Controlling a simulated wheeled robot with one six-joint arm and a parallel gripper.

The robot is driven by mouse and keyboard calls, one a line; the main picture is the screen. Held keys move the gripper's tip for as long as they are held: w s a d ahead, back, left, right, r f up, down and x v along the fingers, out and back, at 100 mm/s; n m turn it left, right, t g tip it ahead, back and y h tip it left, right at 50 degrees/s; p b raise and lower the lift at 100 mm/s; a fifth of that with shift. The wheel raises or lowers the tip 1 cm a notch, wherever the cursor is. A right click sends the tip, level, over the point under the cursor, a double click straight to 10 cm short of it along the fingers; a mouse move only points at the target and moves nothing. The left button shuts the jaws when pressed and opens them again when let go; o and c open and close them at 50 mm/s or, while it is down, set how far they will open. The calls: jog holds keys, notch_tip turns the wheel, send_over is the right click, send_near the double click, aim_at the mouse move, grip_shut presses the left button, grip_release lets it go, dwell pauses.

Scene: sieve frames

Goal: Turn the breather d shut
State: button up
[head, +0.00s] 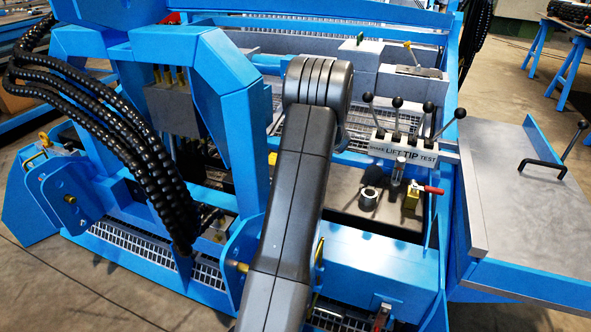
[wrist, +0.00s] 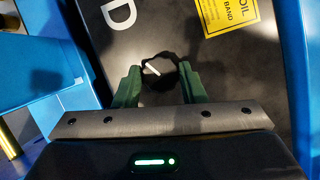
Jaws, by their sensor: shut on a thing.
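The breather d is a small round dark knob (wrist: 160,79) in the wrist view, with a short white mark on its top that lies slantwise. It sits on a dark plate (wrist: 110,70) beside a large white letter D. My gripper (wrist: 159,78) has its two green fingers on the left and right sides of the knob and is shut on it. Shadow hides the exact contact. In the head view my arm covers much of the middle, and I cannot make out the gripper or the knob clearly.
A yellow oil label (wrist: 236,14) is at the wrist view's upper right. Blue frame walls flank the plate. In the head view, a lever block (head: 405,150) marked LIFT, TIP and TEST, a red-handled valve (head: 412,197) and a grey side table (head: 520,190) stand right of my arm.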

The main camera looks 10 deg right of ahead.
jog(key=m+p, duration=0.1)
jog(key=p, duration=0.1)
jog(key=m+p, duration=0.1)
jog(key=p, duration=0.1)
jog(key=shift+s+a+r+h+p, duration=0.1)
jog(key=shift+r+h+p, duration=0.2)
jog(key=shift+r+p, duration=0.1)
jog(key=m+h+p, duration=0.1)
jog(key=m+p, duration=0.2)
jog(key=p, duration=0.2)
jog(key=m+t+h+p, duration=0.1)
jog(key=m+p, duration=0.1)
jog(key=p, duration=0.4)
jog(key=shift+a+m, duration=0.15)
jog(key=shift+m, duration=0.25)
jog(key=m+h+p, duration=0.1)
jog(key=m+p, duration=0.3)
jog(key=p, duration=0.7)
jog(key=shift+f+h, duration=0.15)
jog(key=shift+h, duration=0.25)
jog(key=shift+a+m+p, duration=0.1)
jog(key=shift+m+p, duration=0.4)
jog(key=shift+p, duration=0.45)
jog(key=shift+f+m+g+h+p, duration=0.25)
jog(key=shift+m+h+p, duration=0.25)
jog(key=shift+m+p, duration=0.95)
jog(key=shift+n+p, duration=0.3)
jog(key=shift+n, duration=0.05)
jog(key=o, duration=1)
